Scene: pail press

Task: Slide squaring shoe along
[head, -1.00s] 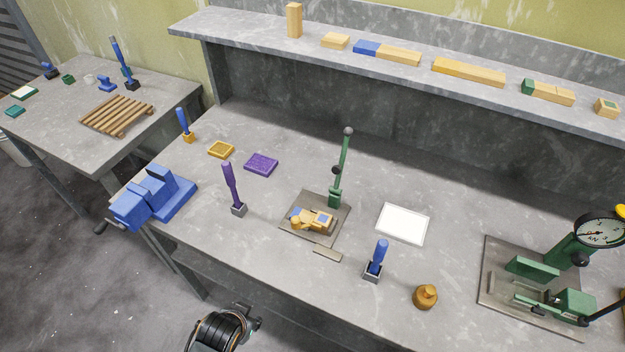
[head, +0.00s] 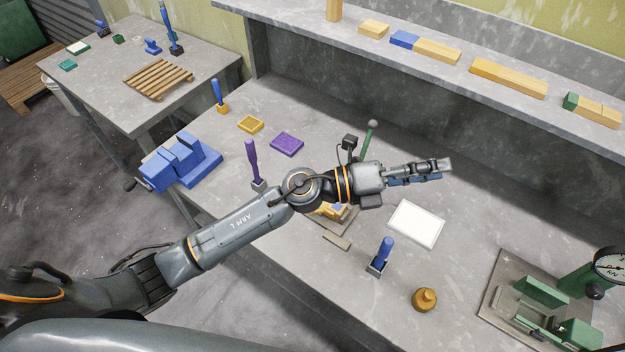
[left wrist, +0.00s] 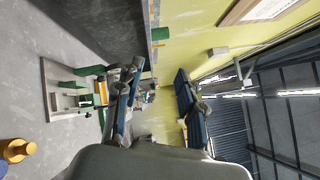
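A green fixture (head: 541,291) with a dial gauge (head: 612,265) stands on a metal plate (head: 495,305) at the right of the bench. It also shows at the left of the left wrist view (left wrist: 62,88). I cannot tell which of its green blocks, if any, is the squaring shoe. My left gripper (head: 444,173) is above the bench, beyond the white sheet and left of the fixture, apart from both. Its fingers (left wrist: 155,103) are spread and empty. My left arm hides much of the small lever press (head: 368,138). My right gripper is not in view.
A blue-handled tool (head: 384,250), a brass weight (head: 424,299) and a white sheet (head: 417,224) lie between press and fixture. A purple-handled tool (head: 252,160) and blue vise (head: 180,163) are left. A shelf (head: 440,66) with wooden blocks runs along the back.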

